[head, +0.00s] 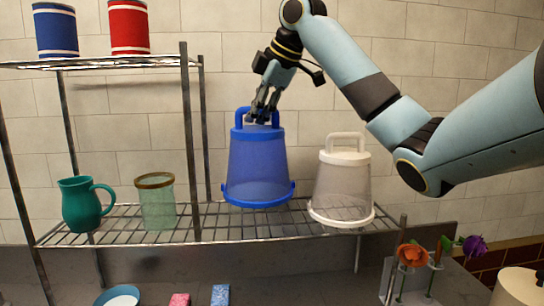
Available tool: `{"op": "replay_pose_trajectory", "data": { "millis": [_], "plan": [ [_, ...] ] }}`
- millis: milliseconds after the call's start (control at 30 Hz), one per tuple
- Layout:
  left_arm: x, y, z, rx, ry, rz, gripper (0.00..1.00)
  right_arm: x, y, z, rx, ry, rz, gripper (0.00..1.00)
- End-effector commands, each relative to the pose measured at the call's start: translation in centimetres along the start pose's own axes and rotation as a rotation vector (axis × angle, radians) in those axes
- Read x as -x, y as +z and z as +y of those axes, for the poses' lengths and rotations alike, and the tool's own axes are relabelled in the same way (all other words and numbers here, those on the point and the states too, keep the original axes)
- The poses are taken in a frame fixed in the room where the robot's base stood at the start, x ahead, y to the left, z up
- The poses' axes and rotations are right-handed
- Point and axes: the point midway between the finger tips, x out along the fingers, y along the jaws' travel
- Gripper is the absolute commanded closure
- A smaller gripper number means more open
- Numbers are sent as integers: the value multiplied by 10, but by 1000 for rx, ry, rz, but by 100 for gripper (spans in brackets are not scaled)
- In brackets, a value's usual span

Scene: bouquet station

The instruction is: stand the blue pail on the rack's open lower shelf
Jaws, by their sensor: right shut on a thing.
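The blue pail (258,165) is upright on its wide flared end, with its handle (240,117) at the top. My right gripper (263,116) comes down from above and is shut on the pail's handle. The pail's lower rim is at the wire lower shelf (240,228) of the rack (188,130), between the glass jar and the white pail. I cannot tell whether the rim touches the shelf or hangs just above it. My left gripper is not in view.
A white pail (343,180) stands close on the right. A teal pitcher (80,205) and a glass jar (156,205) stand on the left. Blue (56,32) and red (128,28) canisters are on the upper shelf. Flowers (414,255) stand at lower right.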

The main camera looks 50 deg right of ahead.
Motion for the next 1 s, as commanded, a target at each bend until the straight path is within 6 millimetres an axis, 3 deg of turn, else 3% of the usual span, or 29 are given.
{"op": "replay_pose_trajectory", "data": {
  "millis": [400, 800, 833, 1000],
  "plan": [
    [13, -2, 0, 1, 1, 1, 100, -45, 15, -26, 1, 0, 0, 100],
    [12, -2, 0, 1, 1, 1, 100, -51, 17, -29, 1, 2, 1, 100],
    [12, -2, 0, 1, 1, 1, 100, -51, 17, -29, 0, 2, 1, 89],
    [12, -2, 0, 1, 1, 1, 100, -51, 17, -29, 0, 2, 1, 66]
  ]
}}
